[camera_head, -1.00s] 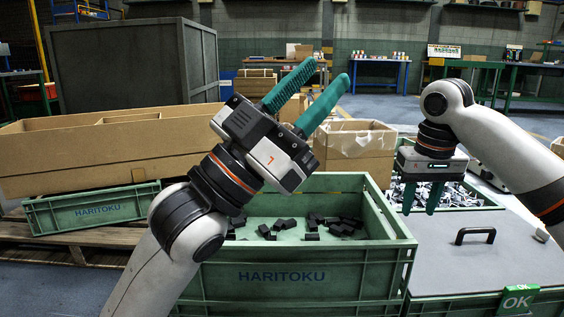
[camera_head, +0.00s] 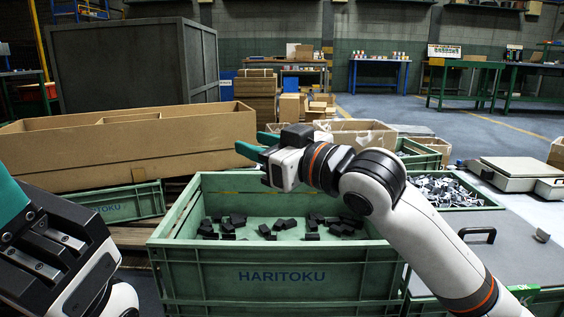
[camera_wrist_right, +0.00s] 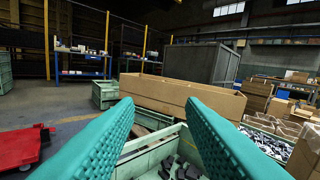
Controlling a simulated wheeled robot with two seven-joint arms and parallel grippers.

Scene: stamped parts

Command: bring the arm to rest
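My right gripper (camera_head: 254,144) reaches across from the right above the far side of the green HARITOKU crate, with its teal fingers pointing left. In the right wrist view its two fingers (camera_wrist_right: 160,108) stand apart with nothing held between them, so it is open. My left gripper (camera_head: 50,250) is at the lower left, close to the camera. Only its body and part of one teal finger show, and its fingertips are cut off by the frame.
The HARITOKU crate (camera_head: 285,300) holds several black parts (camera_head: 235,222). A long cardboard box (camera_head: 80,160) lies behind left. A bin of metal parts (camera_head: 480,205) and a grey lid with a black handle (camera_head: 478,233) are at right. A red object (camera_wrist_right: 22,145) shows in the wrist view.

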